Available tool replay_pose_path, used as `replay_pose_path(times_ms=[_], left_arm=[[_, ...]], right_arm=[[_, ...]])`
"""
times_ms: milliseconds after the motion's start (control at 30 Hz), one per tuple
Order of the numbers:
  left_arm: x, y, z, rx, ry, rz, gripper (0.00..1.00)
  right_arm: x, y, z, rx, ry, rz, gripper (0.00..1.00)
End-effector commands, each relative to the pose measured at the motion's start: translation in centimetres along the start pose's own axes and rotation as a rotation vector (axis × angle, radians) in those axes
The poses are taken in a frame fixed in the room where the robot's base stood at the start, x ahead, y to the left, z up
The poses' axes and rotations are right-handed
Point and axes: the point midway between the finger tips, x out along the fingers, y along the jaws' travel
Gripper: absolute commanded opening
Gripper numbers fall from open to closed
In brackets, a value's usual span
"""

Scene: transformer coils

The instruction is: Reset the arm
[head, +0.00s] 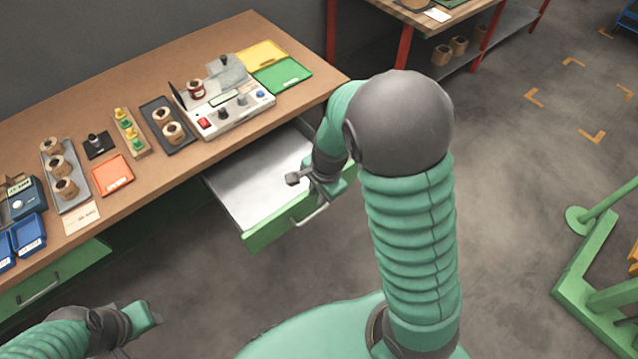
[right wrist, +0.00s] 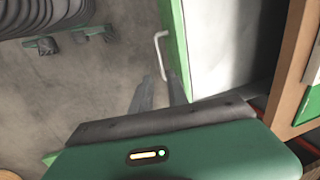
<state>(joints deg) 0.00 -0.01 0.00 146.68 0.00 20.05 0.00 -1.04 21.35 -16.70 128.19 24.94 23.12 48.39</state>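My right arm reaches to the open drawer (head: 262,178) under the workbench. My right gripper (head: 294,179) is above the drawer's front right part, inward of its handle (head: 312,214) in the head view. In the right wrist view the two dark fingers (right wrist: 160,94) stand apart with nothing between them, near the white handle (right wrist: 161,55). My left arm is low at the bottom left, clear of the bench. Its hand (head: 146,317) points right; its fingers cannot be made out.
A second drawer (head: 50,280) is at lower left. A green stand (head: 590,290) is at right.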

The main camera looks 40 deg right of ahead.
Motion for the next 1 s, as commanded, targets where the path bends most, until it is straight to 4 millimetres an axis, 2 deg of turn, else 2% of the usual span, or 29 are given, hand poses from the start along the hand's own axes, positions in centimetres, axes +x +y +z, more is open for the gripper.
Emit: replay_pose_path(times_ms=[33, 167, 667, 767, 900, 1000], left_arm=[[-0.6, 0.0, -0.1, 0.0, 0.0, 0.0, 0.36], [-0.9, 0.0, -0.2, 0.0, 0.0, 0.0, 0.36], [-0.9, 0.0, -0.2, 0.0, 0.0, 0.0, 0.36], [-1.2, 0.0, -0.3, 0.0, 0.0, 0.0, 0.36], [-1.9, 0.0, -0.4, 0.0, 0.0, 0.0, 0.36], [-2.1, 0.0, -0.5, 0.0, 0.0, 0.0, 0.36]], right_arm=[[-1.2, -0.1, 0.0, 0.001, 0.0, -0.002, 0.2], [-2.4, -0.1, 0.0, 0.0, -0.001, 0.0, 0.2], [-2.6, 0.1, 0.2, -0.016, -0.001, 0.001, 0.2], [-3.7, 0.9, 1.9, -0.239, -0.008, -0.003, 0.2], [-6.2, 3.5, 5.9, -0.895, 0.007, -0.021, 0.2], [-7.3, 5.0, 7.6, -1.287, 0.036, -0.025, 0.2]])
